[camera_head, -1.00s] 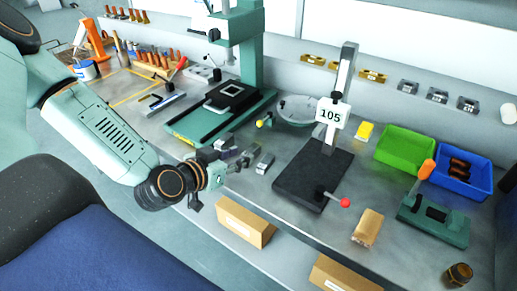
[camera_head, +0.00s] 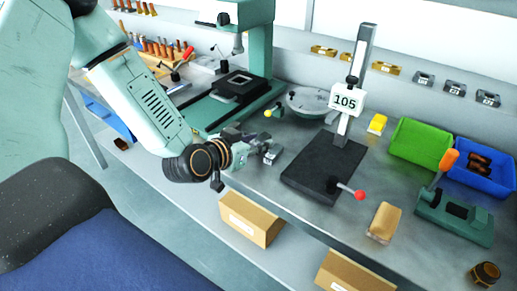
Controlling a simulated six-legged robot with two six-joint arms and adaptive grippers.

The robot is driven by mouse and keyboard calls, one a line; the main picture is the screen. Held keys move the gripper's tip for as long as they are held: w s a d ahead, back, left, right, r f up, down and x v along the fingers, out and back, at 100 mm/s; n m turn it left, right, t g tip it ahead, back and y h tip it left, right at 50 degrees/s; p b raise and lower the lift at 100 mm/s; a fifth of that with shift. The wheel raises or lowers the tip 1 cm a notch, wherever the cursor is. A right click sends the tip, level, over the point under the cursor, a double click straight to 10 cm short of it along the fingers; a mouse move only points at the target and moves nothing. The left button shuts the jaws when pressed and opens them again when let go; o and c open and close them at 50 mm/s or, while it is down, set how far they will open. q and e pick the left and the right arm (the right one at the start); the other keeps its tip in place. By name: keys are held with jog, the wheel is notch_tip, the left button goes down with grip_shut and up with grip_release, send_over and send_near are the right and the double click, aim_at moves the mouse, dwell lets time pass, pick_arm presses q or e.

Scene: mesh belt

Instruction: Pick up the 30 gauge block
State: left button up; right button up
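A small silver-grey block (camera_head: 273,154) lies on the grey bench, left of the black-based stand. No number can be read on it, so I cannot tell if it is the 30 gauge block. My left gripper (camera_head: 259,148) reaches in from the left, its fingertips right beside the block in the picture. Whether they touch it, and how wide they stand, is too small to tell. My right gripper is not in view.
The black-based stand (camera_head: 314,173) carries a sign (camera_head: 346,101) reading 105 and a red-knobbed lever (camera_head: 360,195). A round grey plate (camera_head: 310,101) and green machine (camera_head: 259,65) stand behind. Silver (camera_head: 423,79) and brass pieces (camera_head: 388,69) line the back ledge.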

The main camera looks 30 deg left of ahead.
pick_arm(q)
jog(key=shift+w+d+f, duration=0.15)
jog(key=shift+w, duration=0.4)
jog(key=shift+a, duration=0.3)
jog(key=shift+d, duration=0.25)
jog(key=c, duration=0.4)
jog(key=shift+a, duration=0.15)
grip_shut()
